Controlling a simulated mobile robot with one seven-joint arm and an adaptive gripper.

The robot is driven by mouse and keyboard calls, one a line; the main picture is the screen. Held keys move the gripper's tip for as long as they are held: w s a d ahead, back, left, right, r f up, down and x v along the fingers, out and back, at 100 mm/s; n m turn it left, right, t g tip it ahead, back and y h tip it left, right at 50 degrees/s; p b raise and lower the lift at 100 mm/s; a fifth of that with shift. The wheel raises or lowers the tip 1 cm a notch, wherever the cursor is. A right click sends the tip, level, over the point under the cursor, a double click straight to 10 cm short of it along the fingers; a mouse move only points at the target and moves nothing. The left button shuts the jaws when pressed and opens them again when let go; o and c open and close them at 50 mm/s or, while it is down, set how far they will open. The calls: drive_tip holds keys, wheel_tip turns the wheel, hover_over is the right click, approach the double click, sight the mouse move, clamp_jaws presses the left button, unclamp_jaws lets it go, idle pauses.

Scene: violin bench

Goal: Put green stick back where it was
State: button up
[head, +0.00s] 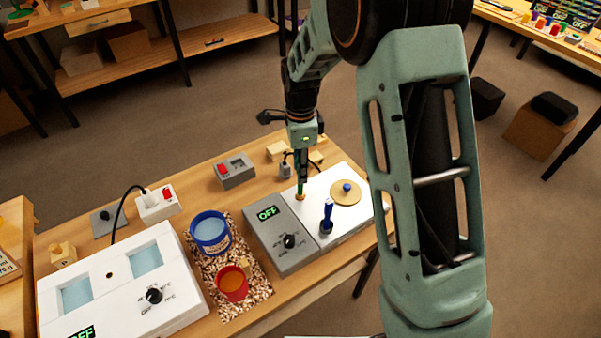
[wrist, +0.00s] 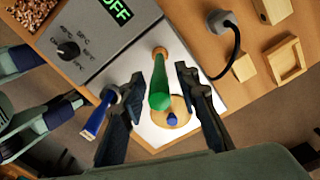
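The green stick (head: 301,183) stands upright on the white top of the hotplate-like device (head: 360,208), with a small brown piece at its foot. In the wrist view the green stick (wrist: 159,88) lies between the two fingers of my gripper (wrist: 159,76), with a visible gap on each side. My gripper (head: 302,150) is open above and around its upper part, in the head view. Whether the foot sits in a hole cannot be told.
A blue-handled tool (head: 327,213) stands beside the stick, and a round tan lid (head: 343,198) with a blue knob lies to its right. A grey control box (head: 282,240) reads OFF. A blue pot (head: 210,233) and red pot (head: 232,284) stand to the left.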

wheel_tip(320, 180, up, 10)
idle(0.3)
idle(0.3)
